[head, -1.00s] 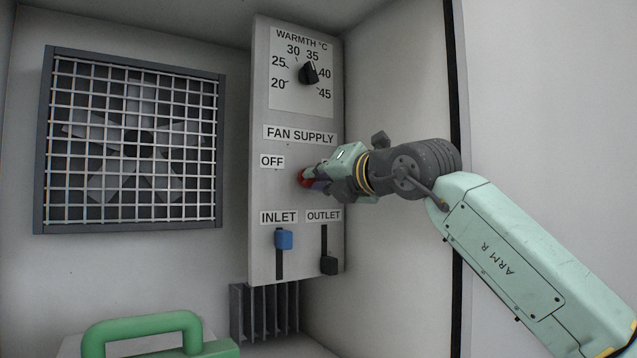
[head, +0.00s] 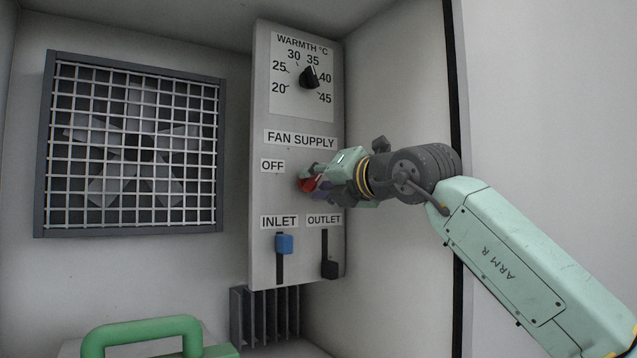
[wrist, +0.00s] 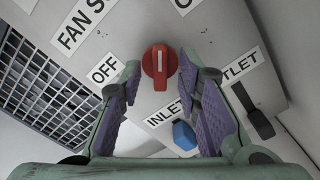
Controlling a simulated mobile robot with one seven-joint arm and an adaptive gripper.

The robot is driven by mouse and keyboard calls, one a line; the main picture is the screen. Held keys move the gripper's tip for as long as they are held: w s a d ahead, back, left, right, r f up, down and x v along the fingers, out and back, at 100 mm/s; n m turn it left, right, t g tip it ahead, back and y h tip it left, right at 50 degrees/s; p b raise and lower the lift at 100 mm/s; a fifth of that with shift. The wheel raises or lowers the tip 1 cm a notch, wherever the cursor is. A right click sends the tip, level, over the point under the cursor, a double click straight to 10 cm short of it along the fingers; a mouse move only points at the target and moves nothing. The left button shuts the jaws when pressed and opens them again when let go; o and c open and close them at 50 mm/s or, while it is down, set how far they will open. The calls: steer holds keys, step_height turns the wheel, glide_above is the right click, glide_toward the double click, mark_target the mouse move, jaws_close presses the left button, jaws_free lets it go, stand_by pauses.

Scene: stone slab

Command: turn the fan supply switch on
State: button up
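The fan supply switch is a red rotary knob (wrist: 160,66) with a white line on its grip; it also shows in the head view (head: 307,184), partly covered by my gripper (head: 314,182). In the wrist view my gripper (wrist: 160,78) is open, one purple-padded finger on each side of the knob with gaps visible. The OFF label (wrist: 103,70) is left of the knob; a second label at the top edge (wrist: 183,3) is cut off. The knob's grip runs upright in the wrist view, pointing between these labels. The fan (head: 140,142) is behind a grille.
The panel (head: 262,208) also carries a black warmth dial (head: 309,77), a blue inlet slider (head: 284,243) and a black outlet slider (head: 329,269) close below my gripper. A green handle (head: 145,328) stands at the lower left. A side wall is to the right.

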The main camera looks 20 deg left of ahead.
steer(key=v, duration=1.2)
